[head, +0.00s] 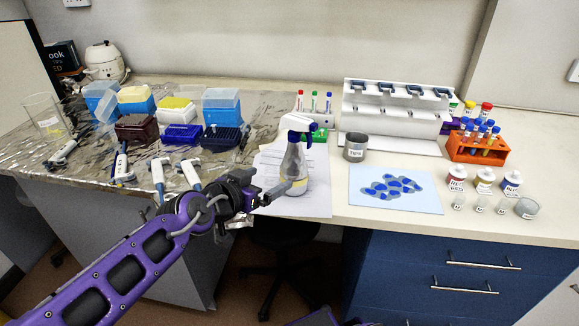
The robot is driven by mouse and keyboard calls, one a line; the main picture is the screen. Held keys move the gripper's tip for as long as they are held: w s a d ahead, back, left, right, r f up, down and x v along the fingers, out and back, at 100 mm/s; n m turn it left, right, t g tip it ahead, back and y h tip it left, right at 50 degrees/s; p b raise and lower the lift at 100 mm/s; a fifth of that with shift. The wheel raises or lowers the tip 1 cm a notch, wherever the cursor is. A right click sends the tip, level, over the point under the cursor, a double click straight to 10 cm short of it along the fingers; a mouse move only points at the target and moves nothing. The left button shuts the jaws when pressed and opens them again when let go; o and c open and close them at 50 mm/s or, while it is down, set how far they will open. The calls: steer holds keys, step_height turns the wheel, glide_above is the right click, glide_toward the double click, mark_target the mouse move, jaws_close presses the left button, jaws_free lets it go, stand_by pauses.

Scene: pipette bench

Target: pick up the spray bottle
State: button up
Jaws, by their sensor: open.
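The spray bottle (294,165) stands upright on white paper sheets near the middle of the bench. It has a clear grey body and a white and blue spray head. My gripper (278,192) is open at the bench's front edge, at the lower left of the bottle. In this view its fingers reach toward the bottle's lower body and overlap its left side. I cannot tell whether they touch it. Nothing shows between the fingers.
Several pipettes (159,176) lie left of my gripper. Tip boxes (221,108) stand behind them. A grey tin (355,147), a blue-patterned mat (396,189), an orange tube rack (477,149) and small bottles (484,180) are to the right. A white pipette stand (395,110) is behind.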

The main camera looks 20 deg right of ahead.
mark_target(288, 170)
steer(key=b+x, duration=0.2)
steer(key=x, duration=0.9)
steer(key=shift+d+f, duration=0.2)
steer(key=shift+d, duration=0.05)
steer(key=shift+f+b+x, duration=0.15)
steer(key=shift+b+x, duration=0.25)
steer(key=shift+x, duration=0.9)
steer(key=shift+f+b+x, duration=0.2)
steer(key=shift+b+x, duration=0.15)
steer(key=shift+x, duration=0.95)
steer(key=shift+s, duration=0.2)
steer(key=shift+r, duration=0.1)
jaws_close()
